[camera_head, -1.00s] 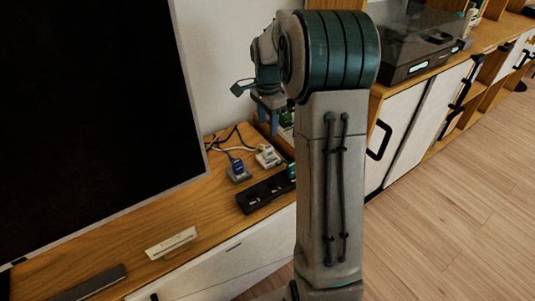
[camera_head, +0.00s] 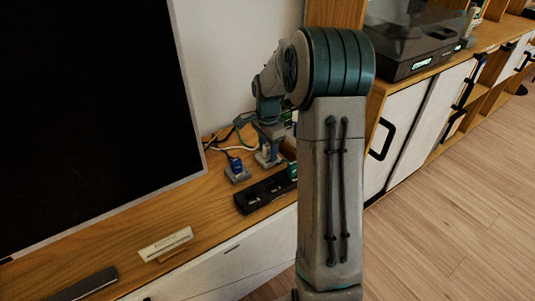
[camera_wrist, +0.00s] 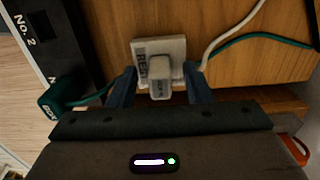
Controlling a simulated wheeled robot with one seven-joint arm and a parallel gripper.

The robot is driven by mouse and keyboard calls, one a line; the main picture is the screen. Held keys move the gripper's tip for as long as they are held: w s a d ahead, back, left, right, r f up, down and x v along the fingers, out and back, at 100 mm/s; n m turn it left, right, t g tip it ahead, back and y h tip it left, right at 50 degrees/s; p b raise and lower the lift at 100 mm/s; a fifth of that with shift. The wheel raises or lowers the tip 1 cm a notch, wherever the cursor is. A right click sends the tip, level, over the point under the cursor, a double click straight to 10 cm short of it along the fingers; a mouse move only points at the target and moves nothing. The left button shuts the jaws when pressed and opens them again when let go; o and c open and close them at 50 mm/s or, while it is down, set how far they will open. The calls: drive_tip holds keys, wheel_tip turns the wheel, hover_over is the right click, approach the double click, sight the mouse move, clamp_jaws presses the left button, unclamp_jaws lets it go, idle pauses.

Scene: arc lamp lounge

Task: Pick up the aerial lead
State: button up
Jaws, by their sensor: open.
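My gripper (camera_wrist: 160,72) is open, with one blue finger on each side of the plug. I cannot tell whether either finger touches it. In the head view my gripper (camera_head: 268,135) is down at the white block (camera_head: 267,160), hiding most of the plug.
A blue plug (camera_head: 236,164) stands in a grey block left of my gripper. A black box (camera_head: 262,193) marked "No. 2" has a green plug (camera_wrist: 60,101) at its end. A teal cable (camera_wrist: 262,37) crosses the wooden top. A big dark screen (camera_head: 90,110) stands left.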

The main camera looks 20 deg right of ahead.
clamp_jaws()
drive_tip(key=shift+r, duration=0.1)
